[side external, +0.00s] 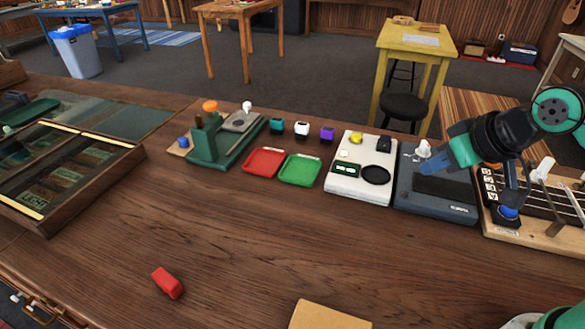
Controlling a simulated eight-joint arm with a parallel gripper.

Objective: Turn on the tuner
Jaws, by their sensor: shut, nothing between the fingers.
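A dark blue-grey box (438,203) with a darker panel on its top stands at the right of the workbench. A white knob (424,148) shows at its back left, beside small pale markings. A white device (349,193) with a small green-framed display, a yellow button and a black round pad stands just to its left. I cannot tell from the labels which of the two is the tuner. My gripper (442,153) is shut and empty over the back of the dark box, close to the white knob. Whether it touches the knob is unclear, and its fingertips are hard to make out.
A wooden board (530,232) with strings and a blue knob lies right of the dark box, partly under my arm. Red (264,162) and green (300,169) trays lie to the left. A red block (168,283) lies in front; the bench's middle is clear.

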